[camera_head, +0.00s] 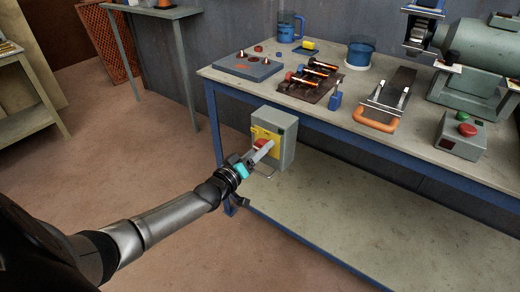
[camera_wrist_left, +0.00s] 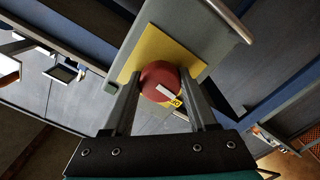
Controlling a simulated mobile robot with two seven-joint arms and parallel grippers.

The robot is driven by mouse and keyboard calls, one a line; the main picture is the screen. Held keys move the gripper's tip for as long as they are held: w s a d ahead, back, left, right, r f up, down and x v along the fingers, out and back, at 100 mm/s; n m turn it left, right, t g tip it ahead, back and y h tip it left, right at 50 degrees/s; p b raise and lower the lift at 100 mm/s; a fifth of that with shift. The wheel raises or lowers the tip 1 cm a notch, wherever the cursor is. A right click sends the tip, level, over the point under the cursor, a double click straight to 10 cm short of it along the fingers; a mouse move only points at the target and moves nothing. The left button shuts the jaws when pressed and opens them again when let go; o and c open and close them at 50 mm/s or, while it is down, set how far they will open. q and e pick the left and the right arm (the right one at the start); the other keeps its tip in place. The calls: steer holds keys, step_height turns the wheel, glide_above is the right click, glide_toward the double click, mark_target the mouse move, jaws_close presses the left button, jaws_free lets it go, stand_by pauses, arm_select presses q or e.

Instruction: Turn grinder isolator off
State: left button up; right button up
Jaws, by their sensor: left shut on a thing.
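The grinder isolator is a grey box (camera_head: 288,150) with a yellow plate (camera_head: 259,133) and a red rotary knob (camera_head: 262,144), mounted at the front left of the workbench. My left gripper (camera_head: 266,148) reaches it from the left and is shut on the knob. In the left wrist view the round red knob (camera_wrist_left: 160,78) sits between the two fingers, in front of the yellow plate (camera_wrist_left: 172,48). A pale bar mark shows on the knob, with a small yellow mark beside it. My right gripper is not in view.
The workbench (camera_head: 325,108) holds a grinder (camera_head: 480,55), a control box with green and red buttons (camera_head: 461,133), a dark rack of parts (camera_head: 312,82), an orange-handled tool (camera_head: 376,120) and a blue mug (camera_head: 287,27). A lower shelf (camera_head: 340,225) extends below. The floor at left is clear.

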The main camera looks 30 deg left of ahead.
arm_select(q)
steer(key=shift+n, duration=0.3)
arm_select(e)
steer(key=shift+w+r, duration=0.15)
arm_select(q)
steer(key=shift+n, duration=0.4)
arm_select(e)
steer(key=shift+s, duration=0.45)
arm_select(q)
steer(key=o, duration=1.3)
steer(key=shift+c, duration=0.2)
steer(key=shift+o, duration=0.5)
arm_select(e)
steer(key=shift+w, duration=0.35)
arm_select(q)
steer(key=shift+s, duration=0.15)
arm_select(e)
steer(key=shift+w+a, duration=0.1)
